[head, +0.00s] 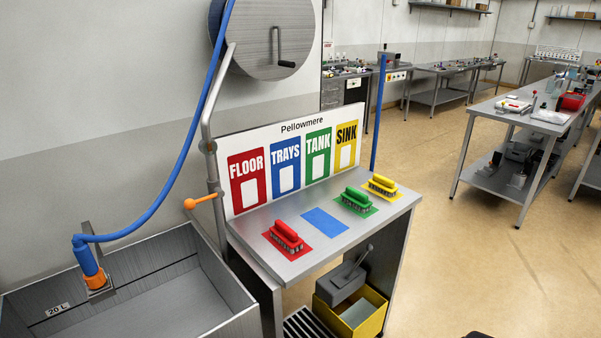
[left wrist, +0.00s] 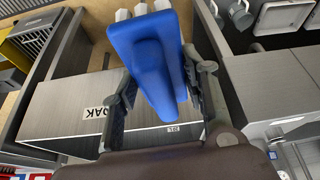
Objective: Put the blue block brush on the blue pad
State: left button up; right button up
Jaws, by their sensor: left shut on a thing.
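The blue block brush (left wrist: 150,55) shows large in the left wrist view, with its pale bristles at the top edge. My left gripper (left wrist: 162,88) is shut on it, one finger on each side. In the head view the blue pad (head: 325,221) lies bare on the steel table, between the red brush (head: 286,236) on its red pad and the green brush (head: 357,199) on its green pad.
A yellow brush (head: 382,184) sits at the table's right. A colour-coded sign board (head: 295,160) stands along the back edge. A sink (head: 140,300) with a blue hose and an orange-handled pipe is at left. A yellow bin (head: 350,318) is below. In the left wrist view a grey tank (left wrist: 60,112) lies behind the brush.

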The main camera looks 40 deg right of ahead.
aim_at(324, 222)
jog(key=l, duration=1.3)
jog(key=k+l, duration=0.15)
jog(key=l, duration=1.15)
jog(key=z, duration=0.05)
